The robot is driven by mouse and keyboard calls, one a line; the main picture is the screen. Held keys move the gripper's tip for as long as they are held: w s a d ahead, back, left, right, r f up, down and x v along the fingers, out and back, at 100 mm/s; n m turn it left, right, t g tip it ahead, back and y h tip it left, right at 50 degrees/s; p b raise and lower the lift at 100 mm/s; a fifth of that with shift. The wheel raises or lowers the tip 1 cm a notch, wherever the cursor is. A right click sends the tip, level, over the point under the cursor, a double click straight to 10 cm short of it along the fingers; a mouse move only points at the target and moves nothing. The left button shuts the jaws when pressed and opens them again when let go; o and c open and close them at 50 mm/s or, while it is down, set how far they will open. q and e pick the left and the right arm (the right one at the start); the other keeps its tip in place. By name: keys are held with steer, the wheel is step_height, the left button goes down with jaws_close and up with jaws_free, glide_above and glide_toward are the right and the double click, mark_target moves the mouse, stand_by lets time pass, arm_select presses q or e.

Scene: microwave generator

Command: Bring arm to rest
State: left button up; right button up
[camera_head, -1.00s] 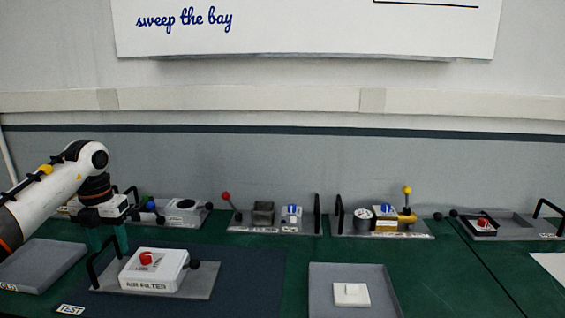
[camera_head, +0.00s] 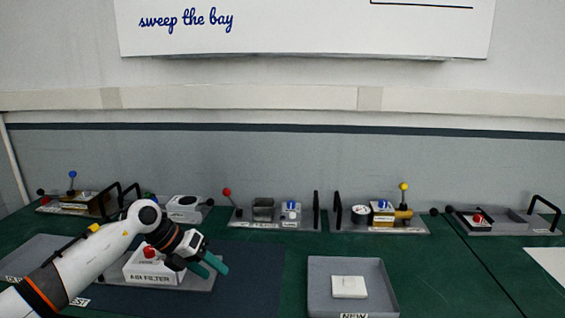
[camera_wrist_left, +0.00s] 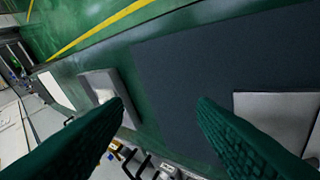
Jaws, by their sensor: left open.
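My left arm comes in from the left in the head view. Its gripper (camera_head: 215,267) is open and empty, with green fingers spread apart. It hangs above and in front of the right end of the white air filter box (camera_head: 150,268), and the arm hides part of that box. A red knob (camera_head: 150,252) shows on top of the box. In the left wrist view the two green fingers (camera_wrist_left: 160,105) are wide apart with nothing between them but mat and table. My right gripper is not in view.
A grey tray (camera_head: 385,300) holds a white square piece (camera_head: 349,287) to the right. Several grey fixtures with levers and black handles line the back, one at centre (camera_head: 270,225). A grey tray (camera_head: 30,255) lies far left. Green table is bare between the dark mat (camera_head: 262,290) and the right tray.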

arm_select(q)
steer(key=s+d+r+n+t+h, duration=0.3)
steer(key=d+n+t+h, duration=0.15)
steer(key=d, duration=0.35)
steer(key=s+d+r+n+t+h, duration=0.2)
steer(key=s+d+n+t+h, duration=0.1)
steer(key=d+n+t+h, duration=0.25)
steer(key=s+a+f+n+t+y, duration=0.25)
steer(key=a+f+n+y, duration=0.45)
steer(key=n, duration=0.4)
steer(key=s+a+f+n+t+y, duration=0.25)
steer(key=a+f+n+y, duration=0.25)
steer(key=n+y, duration=0.5)
steer(key=s+a+f+n+g, duration=0.2)
steer(key=s+f+g, duration=0.2)
steer(key=s, duration=0.5)
steer(key=s+a+f+n+g, duration=0.2)
steer(key=s+f+g, duration=0.3)
steer(key=s, duration=0.3)
steer(key=s+a+f+n+g, duration=0.15)
steer(key=s+f+g, duration=0.25)
steer(key=s, duration=0.5)
step_height(320, 180, down, 25)
steer(key=g, duration=0.2)
steer(key=s+a+f+g, duration=0.1)
steer(key=s+a+f, duration=0.1)
steer(key=s+f, duration=1.5)
steer(key=shift+s+a+f, duration=0.3)
steer(key=shift+s+a, duration=0.1)
